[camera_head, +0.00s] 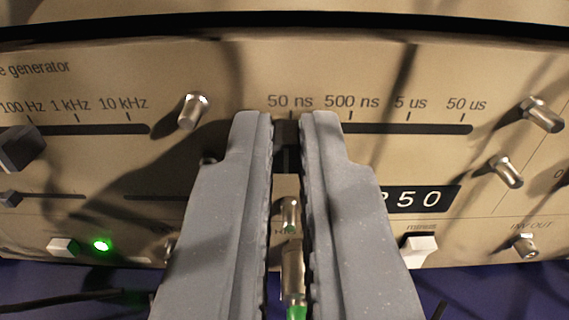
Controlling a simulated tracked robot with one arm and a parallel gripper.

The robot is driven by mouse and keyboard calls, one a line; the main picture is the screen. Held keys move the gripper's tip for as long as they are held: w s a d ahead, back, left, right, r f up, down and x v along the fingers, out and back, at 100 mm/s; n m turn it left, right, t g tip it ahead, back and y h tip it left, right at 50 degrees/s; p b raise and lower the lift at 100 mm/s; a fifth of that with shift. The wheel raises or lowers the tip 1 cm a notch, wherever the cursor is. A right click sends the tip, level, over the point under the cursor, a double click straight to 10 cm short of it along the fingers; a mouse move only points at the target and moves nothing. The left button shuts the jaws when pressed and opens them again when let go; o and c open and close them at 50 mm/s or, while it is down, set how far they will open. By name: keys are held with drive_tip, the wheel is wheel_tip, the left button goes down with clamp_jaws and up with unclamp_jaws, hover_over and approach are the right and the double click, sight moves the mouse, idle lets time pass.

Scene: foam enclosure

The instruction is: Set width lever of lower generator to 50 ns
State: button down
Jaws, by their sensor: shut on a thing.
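The lower generator's beige front panel (420,75) fills the camera view. Its width scale reads 50 ns, 500 ns, 5 us and 50 us above a dark horizontal slot (410,128). The dark width lever (288,133) shows at the slot's left end, below and close to the 50 ns mark. My gripper (288,125) is shut on the lever, with one grey finger on each side of it. The fingers hide the slot's left end and parts of the panel below.
A frequency lever (20,150) sits at the far left. Metal connectors (193,110) and (541,114) stick out on both sides. A connector with a green-tipped plug (294,270) shows between the fingers. A green light (102,245) and white switches (419,249) line the panel's lower part.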

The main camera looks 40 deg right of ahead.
drive_tip(key=shift+a+r, duration=0.15)
drive_tip(key=c, duration=1.5)
unclamp_jaws()
drive_tip(key=shift+a, duration=0.15)
drive_tip(key=shift+c, duration=0.2)
drive_tip(key=b+v, duration=0.4)
drive_tip(key=v, duration=0.9)
drive_tip(key=shift+s+b, duration=0.25)
drive_tip(key=shift+b, duration=0.15)
